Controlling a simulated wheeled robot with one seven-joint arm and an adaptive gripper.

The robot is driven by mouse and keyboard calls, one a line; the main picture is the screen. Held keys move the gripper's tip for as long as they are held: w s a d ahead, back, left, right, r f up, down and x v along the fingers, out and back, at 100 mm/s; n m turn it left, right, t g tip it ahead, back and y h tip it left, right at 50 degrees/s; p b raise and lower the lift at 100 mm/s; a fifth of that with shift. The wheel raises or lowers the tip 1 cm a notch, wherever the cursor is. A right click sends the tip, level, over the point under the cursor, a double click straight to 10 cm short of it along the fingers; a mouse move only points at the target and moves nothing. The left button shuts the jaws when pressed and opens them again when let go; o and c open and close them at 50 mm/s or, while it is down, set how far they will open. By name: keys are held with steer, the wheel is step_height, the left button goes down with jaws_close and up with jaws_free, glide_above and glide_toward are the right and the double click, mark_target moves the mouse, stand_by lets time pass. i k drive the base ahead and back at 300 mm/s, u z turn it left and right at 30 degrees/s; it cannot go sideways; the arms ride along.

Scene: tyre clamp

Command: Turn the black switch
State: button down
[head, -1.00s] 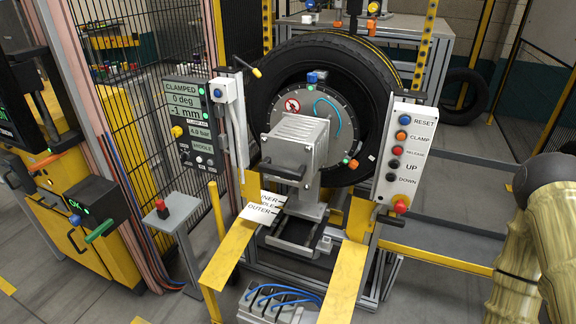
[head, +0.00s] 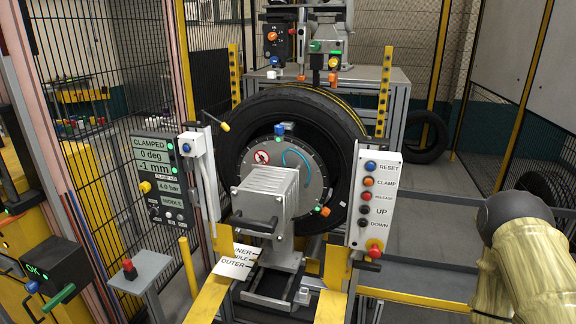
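I cannot tell for sure which part is the black switch. The dark display panel (head: 160,160) left of the tyre reads CLAMPED, 0 deg, -1 mm, 4.0 bar and MIDDLE. Small knobs (head: 168,214) sit at its lower end, too small to make out. The white button panel (head: 374,202) on the right has a black UP button (head: 364,210) and a black DOWN button (head: 363,223). My arm shows at the right edge; my gripper is out of view.
The tyre (head: 346,130) stands in the clamp machine behind a grey motor block (head: 266,194). Yellow rails (head: 331,304) reach forward. A red button stand (head: 128,268) and a black OK box (head: 48,262) are at left. Mesh fencing surrounds the cell.

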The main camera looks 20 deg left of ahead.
mark_target(153, 211)
steer(key=u, duration=0.55)
steer(key=k, duration=0.75)
steer(key=u, duration=0.95)
steer(key=k, duration=0.5)
steer(key=u, duration=1.2)
steer(key=i, duration=1.35)
steer(key=z, duration=0.45)
steer(key=i, duration=0.85)
steer(key=z, duration=0.85)
